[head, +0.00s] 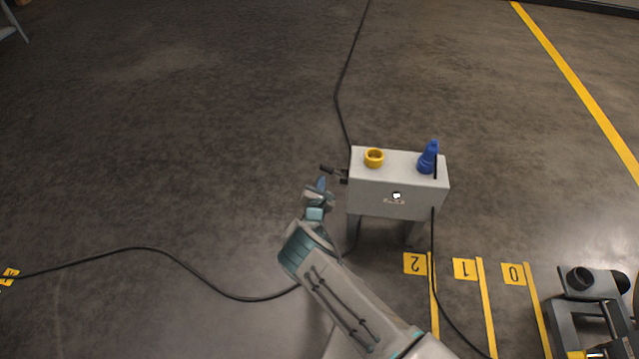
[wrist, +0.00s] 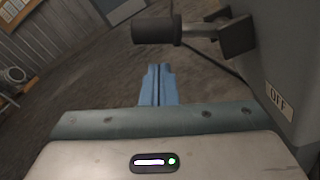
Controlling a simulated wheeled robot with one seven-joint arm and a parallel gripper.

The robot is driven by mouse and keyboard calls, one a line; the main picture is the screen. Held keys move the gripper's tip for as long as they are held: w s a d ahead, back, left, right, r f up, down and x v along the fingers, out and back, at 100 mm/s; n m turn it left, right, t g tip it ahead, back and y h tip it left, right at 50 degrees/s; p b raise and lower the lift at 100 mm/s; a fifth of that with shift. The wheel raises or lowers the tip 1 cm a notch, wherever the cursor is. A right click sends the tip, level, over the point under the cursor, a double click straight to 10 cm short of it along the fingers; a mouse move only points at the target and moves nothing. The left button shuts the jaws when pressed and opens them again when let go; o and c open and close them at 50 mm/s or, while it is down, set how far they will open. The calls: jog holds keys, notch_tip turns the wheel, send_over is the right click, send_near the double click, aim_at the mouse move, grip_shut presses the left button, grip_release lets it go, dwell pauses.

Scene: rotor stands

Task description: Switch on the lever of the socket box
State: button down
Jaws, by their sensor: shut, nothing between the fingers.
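The socket box (head: 370,197) is a pale grey box on legs, with a yellow ring socket (head: 374,158) and a blue plug-like piece (head: 428,158) on top. Its dark lever (head: 333,171) sticks out from the left side. In the wrist view the lever (wrist: 160,30) has a black cylindrical handle on a metal arm, pointing left from the box wall (wrist: 285,60). An "OFF" label (wrist: 279,101) is on that wall. My gripper (head: 321,184) is just left of the box, near the lever. In the wrist view its blue fingers (wrist: 158,72) are closed together, below the handle and apart from it.
A black cable (head: 340,100) runs behind the box, and another (head: 180,259) crosses the floor at left. Yellow floor marks 2, 1 and 0 (head: 465,268) lie in front of the box. A dark stand (head: 580,310) is at lower right. The floor at left is mostly clear.

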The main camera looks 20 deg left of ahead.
jog(key=a+f+p+v, duration=0.1)
jog(key=p+v, duration=0.3)
jog(key=v, duration=0.7)
jog(key=shift+s+a+f, duration=0.25)
jog(key=shift+s+f, duration=0.1)
jog(key=shift+s, duration=0.1)
